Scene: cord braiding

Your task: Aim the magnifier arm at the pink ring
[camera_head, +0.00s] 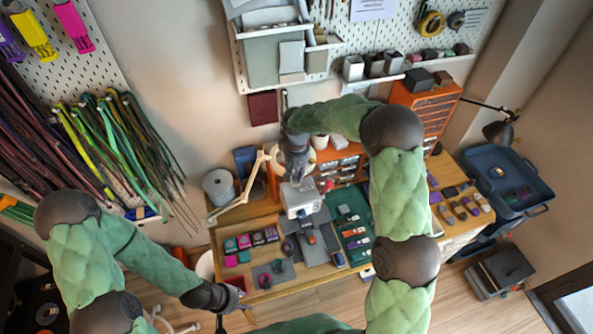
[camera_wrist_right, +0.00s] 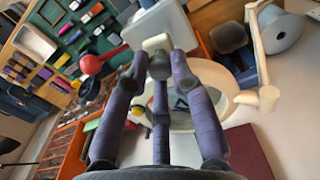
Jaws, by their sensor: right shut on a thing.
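The cream magnifier arm (camera_head: 240,190) rises in bent links from the left of the workbench. Its pale round head (camera_head: 279,160) is partly hidden behind my right gripper (camera_head: 294,172). In the right wrist view, my right gripper (camera_wrist_right: 160,62) is shut on a cream tab (camera_wrist_right: 157,42) by the magnifier's white ring (camera_wrist_right: 232,88). A small pink ring-like thing (camera_head: 265,281) lies near the bench's front left; it is too small to make out clearly. My left gripper (camera_head: 232,297) is low at the bench's front left corner; its fingers are unclear.
A white-grey machine (camera_head: 301,198) with a red knob (camera_wrist_right: 90,64) stands on the bench below my right gripper. Pink and dark squares (camera_head: 244,241) lie left of it. A green mat (camera_head: 351,225) with small items lies right. A grey spool (camera_head: 218,185) stands behind left.

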